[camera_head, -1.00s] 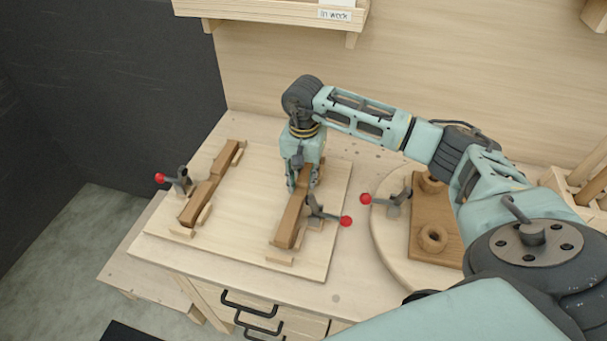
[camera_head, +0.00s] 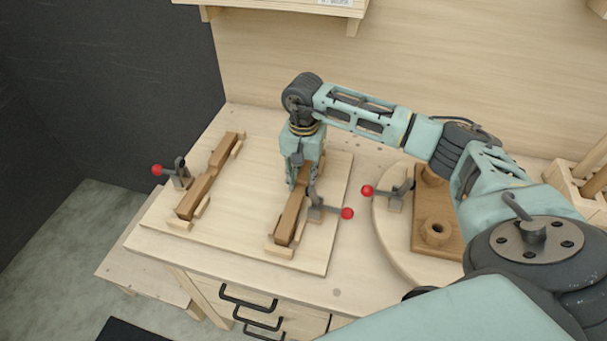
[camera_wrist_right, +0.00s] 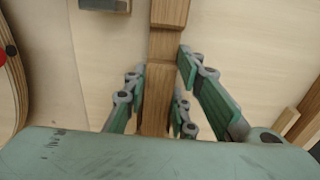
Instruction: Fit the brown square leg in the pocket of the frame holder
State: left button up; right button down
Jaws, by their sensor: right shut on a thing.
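The frame holder is a pale wooden board (camera_head: 240,222) on the bench, with small blocks and clamps on it. A brown square leg (camera_head: 290,218) lies lengthwise at its right side, its near end by a small block (camera_head: 279,250). My right gripper (camera_head: 300,182) comes down from above and is shut on this leg around its middle. In the right wrist view, the leg (camera_wrist_right: 157,85) runs between the fingers. Whether it is fully seated in its pocket cannot be told. A second brown leg (camera_head: 208,178) lies at the board's left side. My left gripper is not in view.
A red-knobbed clamp (camera_head: 325,211) stands close to the right of the held leg, another (camera_head: 176,174) beside the left leg. A round board (camera_head: 385,232) with a brown piece (camera_head: 426,239) lies to the right. The board's middle is clear.

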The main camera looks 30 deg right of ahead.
jog(key=shift+f+b, duration=0.25)
jog(key=shift+b, duration=0.05)
jog(key=c, duration=1.4)
grip_release()
jog(key=shift+o, duration=0.2)
